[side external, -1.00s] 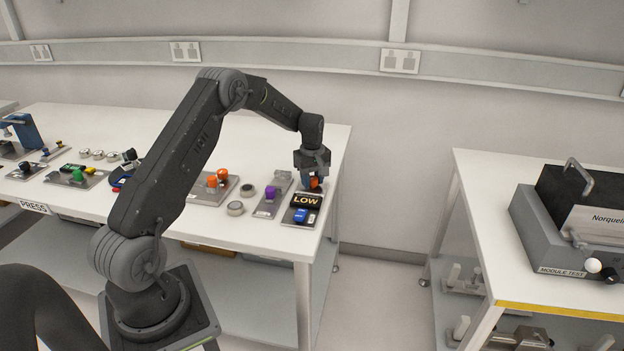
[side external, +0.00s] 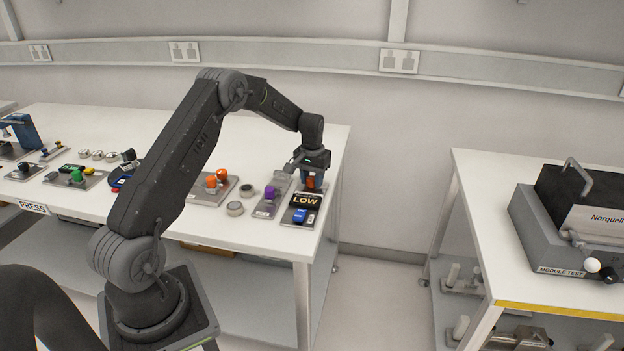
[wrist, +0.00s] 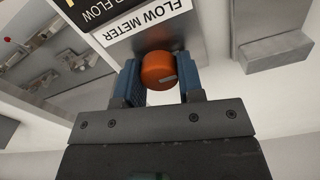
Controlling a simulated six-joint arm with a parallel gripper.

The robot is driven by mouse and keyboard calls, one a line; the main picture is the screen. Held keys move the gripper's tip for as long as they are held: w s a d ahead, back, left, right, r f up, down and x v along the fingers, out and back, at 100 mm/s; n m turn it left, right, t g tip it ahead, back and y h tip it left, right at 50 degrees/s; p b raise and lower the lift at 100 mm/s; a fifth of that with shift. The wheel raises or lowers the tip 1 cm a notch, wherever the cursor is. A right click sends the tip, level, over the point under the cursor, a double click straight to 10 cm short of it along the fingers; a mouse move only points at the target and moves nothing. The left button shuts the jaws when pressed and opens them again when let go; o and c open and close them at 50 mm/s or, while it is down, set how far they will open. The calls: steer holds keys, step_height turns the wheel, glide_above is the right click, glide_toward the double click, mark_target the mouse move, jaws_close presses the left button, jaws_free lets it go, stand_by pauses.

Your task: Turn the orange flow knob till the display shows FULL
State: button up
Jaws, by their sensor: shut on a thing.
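The orange flow knob (wrist: 160,70) sits between the two blue fingers of my gripper (wrist: 160,82) in the wrist view, with a grey mark on its face. My gripper is shut on it. In the side view my gripper (side external: 312,181) points down at the knob (side external: 313,184), which is partly hidden by the fingers. A blue part (side external: 300,215) sits below the display on the same panel. The wrist view shows a FLOW METER label (wrist: 145,18) beside the knob.
A panel with a purple knob (side external: 270,192) stands just left of the flow meter. Further left are a panel with orange knobs (side external: 221,174) and a round grey piece (side external: 235,208). The bench's right edge is close to my gripper. A second bench (side external: 480,200) stands across a gap.

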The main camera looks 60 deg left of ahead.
mark_target(313, 178)
steer(key=m, duration=0.4)
steer(key=shift+d+m, duration=0.1)
steer(key=shift+m, duration=0.2)
steer(key=m, duration=0.4)
steer(key=shift+m, duration=0.3)
steer(key=m, duration=0.4)
steer(key=shift+d+m, duration=0.1)
steer(key=shift+m, duration=2.4)
steer(key=o, duration=0.9)
step_height(313, 178, up, 14)
steer(key=shift+f, duration=0.1)
